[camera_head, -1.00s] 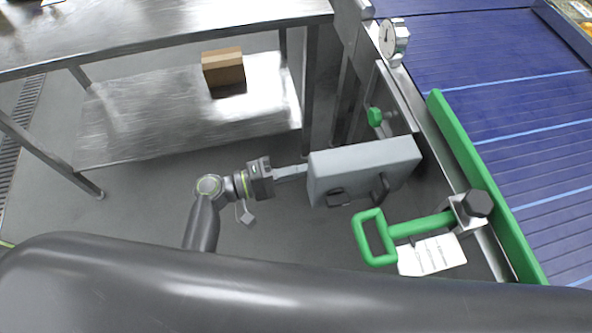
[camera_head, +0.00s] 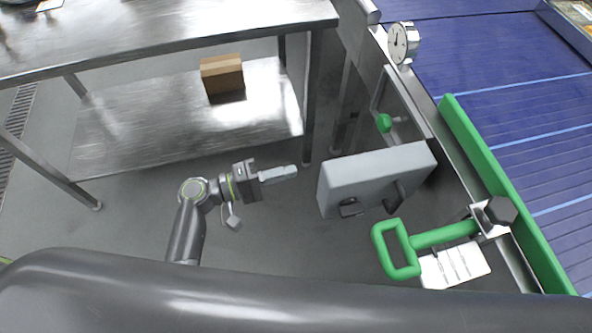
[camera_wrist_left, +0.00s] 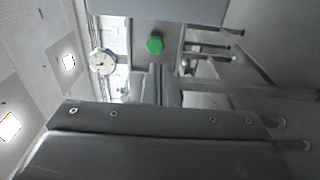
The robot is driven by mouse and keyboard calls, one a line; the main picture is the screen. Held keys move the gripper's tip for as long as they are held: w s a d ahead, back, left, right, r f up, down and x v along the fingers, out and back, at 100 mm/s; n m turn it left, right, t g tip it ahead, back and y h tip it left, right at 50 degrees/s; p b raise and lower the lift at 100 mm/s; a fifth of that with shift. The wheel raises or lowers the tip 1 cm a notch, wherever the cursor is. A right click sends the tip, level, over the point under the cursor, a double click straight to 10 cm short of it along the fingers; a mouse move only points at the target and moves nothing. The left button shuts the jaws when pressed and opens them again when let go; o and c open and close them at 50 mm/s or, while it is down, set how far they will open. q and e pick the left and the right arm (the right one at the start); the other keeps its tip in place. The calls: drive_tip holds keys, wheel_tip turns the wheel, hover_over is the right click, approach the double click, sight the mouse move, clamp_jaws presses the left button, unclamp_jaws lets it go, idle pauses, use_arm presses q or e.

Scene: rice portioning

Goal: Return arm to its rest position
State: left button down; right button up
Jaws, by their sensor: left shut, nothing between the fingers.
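My left gripper (camera_head: 279,173) shows in the head view left of the grey box on the conveyor's side. It is shut and empty, its fingers together and pointing right. A gap of bare floor lies between its fingertips and the box. In the left wrist view my gripper's shut fingers (camera_wrist_left: 161,85) point up the picture, towards the grey box at the top edge. My right gripper is in neither view. A large dark part of my own arm crosses the bottom of the head view.
The grey box (camera_head: 372,177), a green handle (camera_head: 402,249) and a dial gauge (camera_head: 402,42) are beside the blue conveyor (camera_head: 500,75). A steel table (camera_head: 180,32) stands at the back left, with a cardboard box (camera_head: 222,75) on its lower shelf. Open floor lies below the shelf.

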use_arm(q)
drive_tip(key=s+a, duration=0.3)
drive_tip(key=s, duration=0.1)
drive_tip(key=shift+a+r+b, duration=0.2)
drive_tip(key=shift+a+b, duration=0.15)
drive_tip(key=shift+a, duration=0.05)
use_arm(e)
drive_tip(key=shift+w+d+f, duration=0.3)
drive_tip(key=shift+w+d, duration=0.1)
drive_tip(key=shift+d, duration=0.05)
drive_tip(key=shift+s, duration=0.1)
